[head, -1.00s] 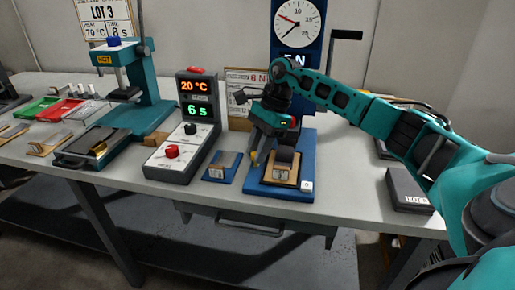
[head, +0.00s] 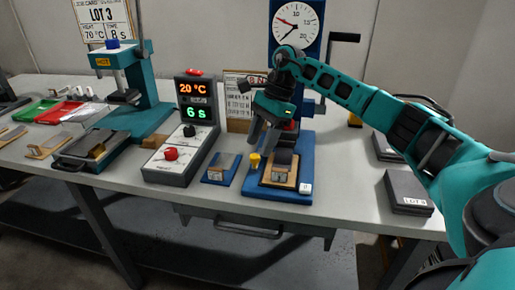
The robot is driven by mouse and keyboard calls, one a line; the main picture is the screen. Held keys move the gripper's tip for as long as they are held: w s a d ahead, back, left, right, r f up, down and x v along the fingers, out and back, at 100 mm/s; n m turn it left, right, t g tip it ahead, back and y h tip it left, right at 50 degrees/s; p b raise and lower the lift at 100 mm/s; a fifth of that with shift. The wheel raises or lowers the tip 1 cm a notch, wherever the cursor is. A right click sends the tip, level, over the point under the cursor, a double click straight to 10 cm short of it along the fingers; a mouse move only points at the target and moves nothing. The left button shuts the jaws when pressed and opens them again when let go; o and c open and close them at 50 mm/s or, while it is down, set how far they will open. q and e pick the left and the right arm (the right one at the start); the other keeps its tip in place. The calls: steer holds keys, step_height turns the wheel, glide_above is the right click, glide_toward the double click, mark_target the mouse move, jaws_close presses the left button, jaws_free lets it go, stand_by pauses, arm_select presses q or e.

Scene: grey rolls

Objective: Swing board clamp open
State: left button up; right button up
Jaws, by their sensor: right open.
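The blue base (head: 305,164) of a press stands at the middle right of the table. A wooden board (head: 279,179) with a small printed tag lies on it. A dark grey clamp piece (head: 284,158) lies over the back of the board. A yellow knob (head: 255,161) stands at the left edge of the blue base. My right gripper (head: 261,142) points down just above and behind the knob. Its fingers are apart and empty, and they look clear of the knob. My left gripper is not in view.
A control box (head: 185,153) reading 20 °C and 6 s stands to the left, with a small blue plate (head: 222,168) beside it. A crank handle (head: 345,37) rises behind the base. Dark boxes (head: 408,190) lie at the right.

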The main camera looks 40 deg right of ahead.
steer(key=p+v, duration=0.1)
steer(key=v, duration=0.8)
steer(key=shift+r, duration=0.4)
